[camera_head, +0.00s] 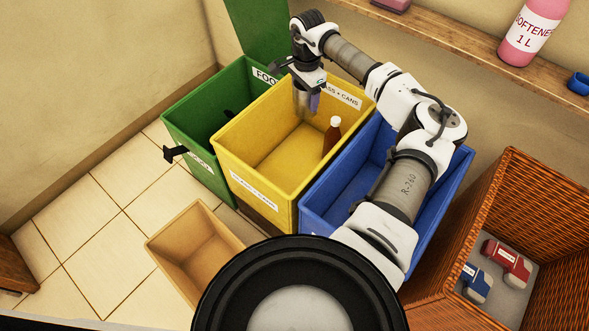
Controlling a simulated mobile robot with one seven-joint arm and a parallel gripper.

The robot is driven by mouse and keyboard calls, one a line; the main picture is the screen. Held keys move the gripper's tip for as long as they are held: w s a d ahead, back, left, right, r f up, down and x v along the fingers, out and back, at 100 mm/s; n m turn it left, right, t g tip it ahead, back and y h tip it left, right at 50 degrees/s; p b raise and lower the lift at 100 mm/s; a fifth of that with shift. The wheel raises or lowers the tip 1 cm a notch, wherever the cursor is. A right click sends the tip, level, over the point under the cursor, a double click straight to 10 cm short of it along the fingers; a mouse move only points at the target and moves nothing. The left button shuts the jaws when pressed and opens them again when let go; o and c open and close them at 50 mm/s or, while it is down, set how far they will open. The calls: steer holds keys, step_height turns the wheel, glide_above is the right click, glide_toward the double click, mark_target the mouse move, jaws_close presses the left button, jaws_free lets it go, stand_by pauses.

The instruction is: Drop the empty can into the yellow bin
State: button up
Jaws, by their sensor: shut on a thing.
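The yellow bin (230,153) stands in the middle of a row of bins, with a label reading "CANS" on its back rim. My gripper (308,88) points down over the back part of the yellow bin. It is shut on the can (304,104), a small silvery thing with a purple-blue patch, partly hidden by the gripper. The can hangs at about the height of the bin's rim or a little inside; the exact depth is hard to tell. A brown bottle with a white cap (332,135) stands inside the yellow bin, to the right of the can.
A green bin (180,130) stands left of the yellow one, and a blue bin (325,208) right of it, under my arm. A small tan box (165,250) is on the tiles in front. A shelf (440,38) runs along the wall with a pink softener bottle (533,35).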

steer(key=shift+f+b, duration=0.5)
steer(key=shift+f, duration=0.85)
steer(key=o, duration=1.1)
steer(key=shift+c, duration=0.2)
steer(key=shift+r, duration=0.1)
step_height(320, 180, up, 14)
steer(key=shift+f, duration=0.1)
